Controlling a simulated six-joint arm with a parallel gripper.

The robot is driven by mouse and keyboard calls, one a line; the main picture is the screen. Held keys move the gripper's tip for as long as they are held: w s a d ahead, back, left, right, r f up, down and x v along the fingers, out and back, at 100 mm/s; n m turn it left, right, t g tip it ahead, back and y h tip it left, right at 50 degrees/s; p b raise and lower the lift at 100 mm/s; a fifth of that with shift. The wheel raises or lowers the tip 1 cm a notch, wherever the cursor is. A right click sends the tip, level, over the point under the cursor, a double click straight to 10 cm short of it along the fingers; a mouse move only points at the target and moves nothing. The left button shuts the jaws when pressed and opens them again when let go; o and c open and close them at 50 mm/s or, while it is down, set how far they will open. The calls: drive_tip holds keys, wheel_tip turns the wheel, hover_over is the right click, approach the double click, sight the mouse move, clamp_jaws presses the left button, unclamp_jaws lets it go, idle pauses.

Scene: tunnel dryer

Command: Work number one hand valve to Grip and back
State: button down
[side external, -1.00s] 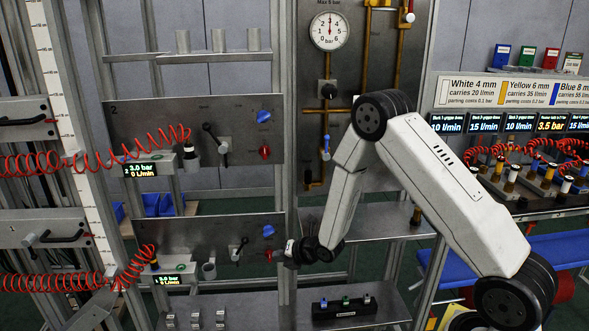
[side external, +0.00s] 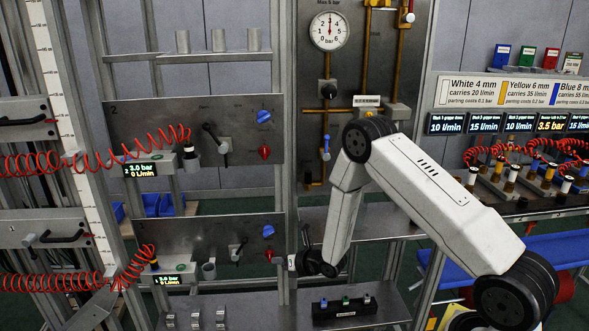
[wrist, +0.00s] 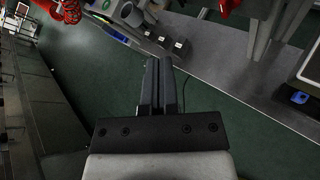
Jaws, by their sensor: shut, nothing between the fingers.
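The lower middle panel (side external: 190,245) carries a hand valve (side external: 237,247) with a dark lever and a pale body. Its lever stands tilted, and I cannot read its position labels. The upper panel, marked 2 (side external: 165,125), carries a similar valve (side external: 218,142) with a black lever. My gripper (wrist: 158,62) is shut and empty in the wrist view, its fingers together over the green floor near a shelf edge. In the side view my wrist is just right of the lower panel, apart from the lever. The lower valve is not clearly visible in the wrist view.
A blue knob (side external: 268,231) and a red knob (side external: 269,254) sit right of the lower valve. A metal post stands between the panel and my wrist. Small blocks (side external: 196,319) sit on the shelf below. A black holder (side external: 342,308) stands on the lower right shelf.

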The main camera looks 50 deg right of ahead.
drive_tip(key=shift+w, duration=0.15)
approach(240, 248)
drive_tip(key=shift+w+a+f, duration=0.6)
drive_tip(key=shift+f, duration=1.5)
drive_tip(key=w, duration=0.3)
drive_tip(key=w+d+r, duration=0.1)
drive_tip(key=shift+w, duration=0.15)
